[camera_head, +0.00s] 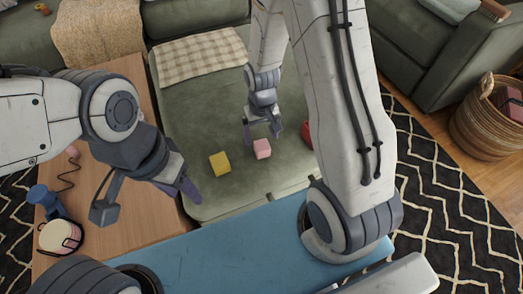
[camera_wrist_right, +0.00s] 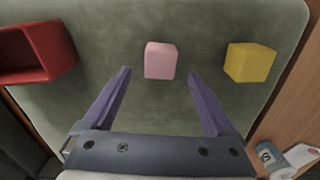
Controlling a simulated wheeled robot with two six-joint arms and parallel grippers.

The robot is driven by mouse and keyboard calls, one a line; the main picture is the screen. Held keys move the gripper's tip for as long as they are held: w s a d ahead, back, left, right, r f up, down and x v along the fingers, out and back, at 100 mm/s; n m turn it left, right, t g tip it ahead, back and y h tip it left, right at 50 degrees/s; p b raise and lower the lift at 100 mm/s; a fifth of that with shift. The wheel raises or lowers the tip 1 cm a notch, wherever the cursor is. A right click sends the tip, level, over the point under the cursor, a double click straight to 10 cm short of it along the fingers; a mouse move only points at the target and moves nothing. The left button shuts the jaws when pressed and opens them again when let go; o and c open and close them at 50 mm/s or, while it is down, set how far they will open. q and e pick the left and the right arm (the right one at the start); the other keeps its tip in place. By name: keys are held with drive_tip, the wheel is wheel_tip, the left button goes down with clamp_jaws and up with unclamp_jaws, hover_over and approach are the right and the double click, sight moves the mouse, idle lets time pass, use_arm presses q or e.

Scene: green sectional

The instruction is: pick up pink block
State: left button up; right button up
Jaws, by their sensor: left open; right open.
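The pink block (camera_head: 262,148) rests on the green sofa seat. It also shows in the right wrist view (camera_wrist_right: 160,61), centred just beyond the fingertips. My right gripper (camera_head: 262,132) is open and empty close to the pink block, with its fingers on either side of the line to it. In the right wrist view my right gripper (camera_wrist_right: 159,72) has its two purple fingers spread wide, and no contact with the block shows. My left gripper (camera_head: 146,206) is open and empty, over the wooden table's edge at the left.
A yellow block (camera_head: 220,164) lies left of the pink block. A red open box (camera_wrist_right: 38,52) is on the other side, partly hidden by my right arm in the head view. A wooden table (camera_head: 130,240) with a blue object (camera_head: 46,202) and a jar (camera_head: 60,236) stands left.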

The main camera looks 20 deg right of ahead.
sight(262, 145)
drive_tip(key=f+b, duration=0.2)
drive_tip(key=f, duration=0.3)
drive_tip(key=shift+s+f, duration=0.2)
drive_tip(key=shift+r, duration=0.1)
drive_tip(key=c, duration=1.4)
